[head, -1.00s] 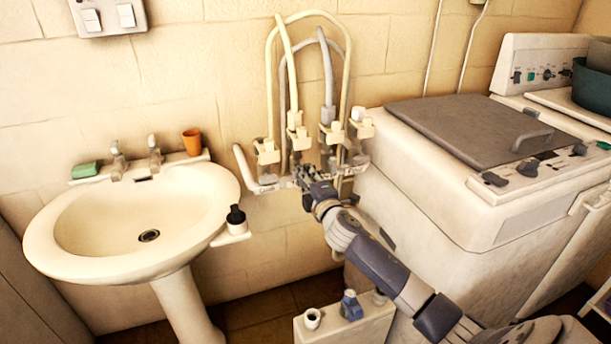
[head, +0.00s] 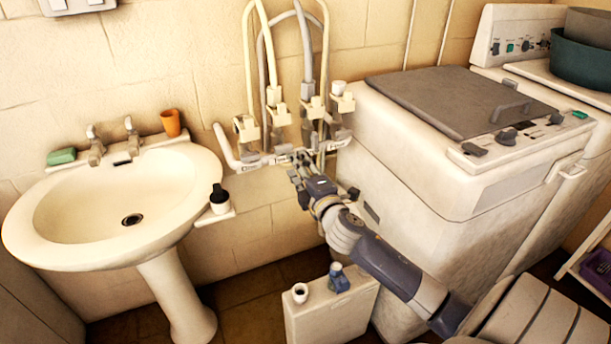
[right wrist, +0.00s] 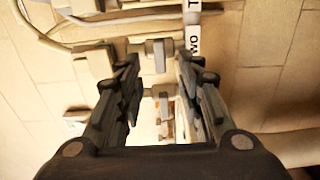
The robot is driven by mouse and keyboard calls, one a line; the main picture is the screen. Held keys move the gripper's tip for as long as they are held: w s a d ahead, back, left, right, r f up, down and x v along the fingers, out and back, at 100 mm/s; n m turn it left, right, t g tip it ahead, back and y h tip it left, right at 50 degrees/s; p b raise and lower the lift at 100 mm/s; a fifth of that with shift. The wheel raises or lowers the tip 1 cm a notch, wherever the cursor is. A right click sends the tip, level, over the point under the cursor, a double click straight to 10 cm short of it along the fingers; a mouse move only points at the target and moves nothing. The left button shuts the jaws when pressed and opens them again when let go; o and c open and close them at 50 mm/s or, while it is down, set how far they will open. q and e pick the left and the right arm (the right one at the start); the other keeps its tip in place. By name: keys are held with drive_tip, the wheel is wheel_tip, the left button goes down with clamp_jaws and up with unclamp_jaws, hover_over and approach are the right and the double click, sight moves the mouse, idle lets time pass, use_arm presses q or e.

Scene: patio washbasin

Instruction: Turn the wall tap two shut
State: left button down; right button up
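The wall taps sit in a row on a white pipe (head: 275,157) on the wall, with hoses rising from them. In the right wrist view a label reading "TWO" (right wrist: 194,38) is on the pipe, right of the fingers' far ends. A pale tap part (right wrist: 159,55) shows between the fingertips, apparently of tap two; whether its handle is turned open or shut I cannot tell. My right gripper (head: 297,168) is just in front of and below the pipe. In the right wrist view its fingers (right wrist: 157,80) are apart, with nothing visibly clamped. My left gripper is not in view.
A washbasin (head: 60,225) stands left, with a dark-capped bottle (head: 219,199) on a small shelf at its right. A washing machine (head: 430,165) stands close right of the taps. A pale box (head: 332,310) with small containers on top stands below my right arm.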

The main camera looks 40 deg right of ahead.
drive_tip(key=shift+v, duration=2.05)
wheel_tip(320, 180, down, 19)
drive_tip(key=s+d+m+g, duration=0.1)
drive_tip(key=s+m+g, duration=0.1)
drive_tip(key=m+g, duration=0.15)
drive_tip(key=s+a+f+m+g+y, duration=0.1)
drive_tip(key=s+f+g, duration=0.1)
drive_tip(key=s+f, duration=0.35)
drive_tip(key=s+a+f+m+g+p, duration=0.1)
drive_tip(key=s+f+g, duration=0.1)
drive_tip(key=f, duration=0.7)
drive_tip(key=s+a+f+m+g+y, duration=0.1)
drive_tip(key=s+f+m+g, duration=0.1)
drive_tip(key=s+f, duration=0.35)
drive_tip(key=s+a+f+m+g, duration=0.1)
drive_tip(key=s+a+f, duration=0.4)
drive_tip(key=s, duration=0.6)
drive_tip(key=s+a+f+m+g+y, duration=0.1)
drive_tip(key=s+a+f+m+g, duration=0.1)
drive_tip(key=s+f, duration=0.7)
drive_tip(key=s+a+f+m+g+y, duration=0.1)
drive_tip(key=s+a+f+m+g, duration=0.1)
drive_tip(key=s+a+f+g, duration=0.2)
drive_tip(key=s+a+f, duration=0.3)
drive_tip(key=s, duration=0.5)
drive_tip(key=shift+s+a+f+p, duration=0.2)
drive_tip(key=shift+s+a+p, duration=0.15)
drive_tip(key=shift+s, duration=0.05)
drive_tip(key=shift+o, duration=0.5)
